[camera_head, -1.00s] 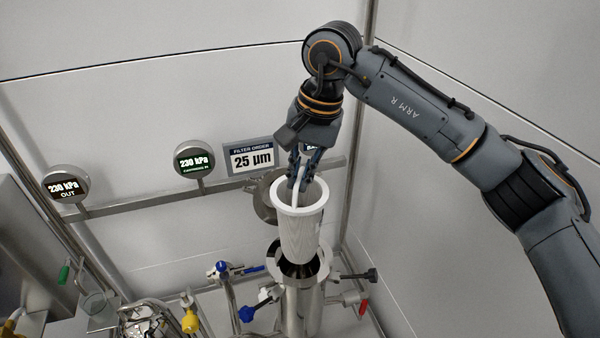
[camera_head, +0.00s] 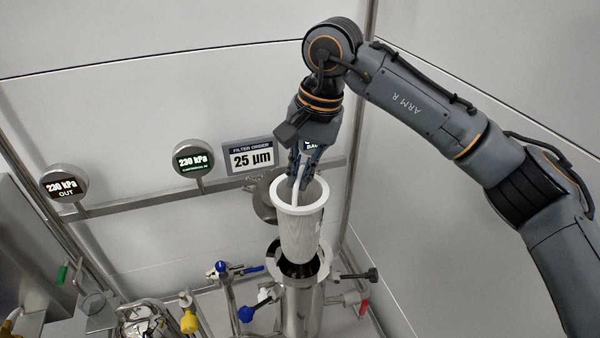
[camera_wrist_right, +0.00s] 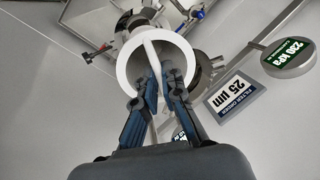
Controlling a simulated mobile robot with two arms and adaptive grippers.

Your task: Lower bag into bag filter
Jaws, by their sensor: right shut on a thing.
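The white filter bag (camera_head: 300,232) hangs upright in the head view, with a white ring rim and a handle across its mouth. My right gripper (camera_head: 298,182) is shut on the bag's handle from above. The steel bag filter housing (camera_head: 302,305) stands below, its round mouth open. The bag's lower end is at or just above that mouth in the picture; the exact gap is hard to tell. In the right wrist view the fingers (camera_wrist_right: 160,85) reach to the handle of the bag (camera_wrist_right: 178,52). My left gripper is not in view.
An opened round lid (camera_head: 262,200) stands behind the bag. Valves with blue handles (camera_head: 247,313) and a black knob (camera_head: 371,275) surround the housing. A sign reading 25 µm (camera_head: 250,157) and pressure gauges (camera_head: 192,159) line the rail behind.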

